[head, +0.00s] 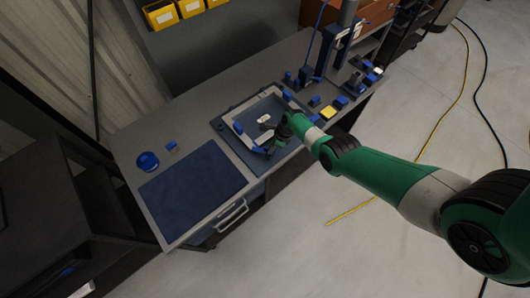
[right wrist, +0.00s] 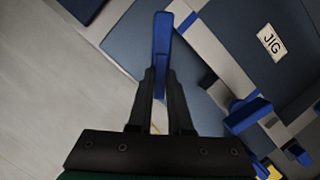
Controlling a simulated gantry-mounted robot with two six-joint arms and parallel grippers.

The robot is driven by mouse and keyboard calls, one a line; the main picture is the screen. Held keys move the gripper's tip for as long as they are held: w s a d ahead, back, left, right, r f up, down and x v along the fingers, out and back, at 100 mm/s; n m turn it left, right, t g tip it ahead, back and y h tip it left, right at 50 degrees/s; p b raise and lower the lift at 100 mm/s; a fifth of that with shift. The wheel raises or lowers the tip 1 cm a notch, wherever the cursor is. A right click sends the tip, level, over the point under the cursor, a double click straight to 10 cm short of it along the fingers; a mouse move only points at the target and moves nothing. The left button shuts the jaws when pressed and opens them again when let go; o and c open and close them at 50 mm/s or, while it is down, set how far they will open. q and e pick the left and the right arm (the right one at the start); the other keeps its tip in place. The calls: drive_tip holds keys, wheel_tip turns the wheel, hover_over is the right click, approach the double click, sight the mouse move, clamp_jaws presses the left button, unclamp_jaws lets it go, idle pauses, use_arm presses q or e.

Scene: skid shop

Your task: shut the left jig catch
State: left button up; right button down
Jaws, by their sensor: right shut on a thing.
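The jig (head: 236,142) is a blue plate with a pale frame on the workbench, and its white JIG label (right wrist: 271,41) shows in the right wrist view. My right gripper (head: 273,142) is over the jig's near edge. In the right wrist view its black fingers (right wrist: 162,85) are shut on a blue catch lever (right wrist: 162,42). A second blue catch (right wrist: 246,112) stands apart, to the right in that view. The arm and fingers partly hide the held catch in the head view. My left gripper is not in view.
A dark blue mat (head: 192,188) and a blue round container (head: 147,161) lie on the bench's left part. A blue press (head: 333,50) stands at the back. Yellow bins (head: 161,14) are behind.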

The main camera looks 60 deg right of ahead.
drive_tip(key=shift+s+a+m+p, duration=0.15)
drive_tip(key=shift+s+m+p, duration=0.05)
drive_tip(key=shift+m+p, duration=0.7)
drive_tip(key=shift+f+m+h, duration=0.15)
drive_tip(key=shift+m+h, duration=0.15)
drive_tip(key=shift+m, duration=0.1)
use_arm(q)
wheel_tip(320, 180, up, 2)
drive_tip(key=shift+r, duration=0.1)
use_arm(e)
drive_tip(key=shift+f+m, duration=0.1)
drive_tip(key=shift+m, duration=0.4)
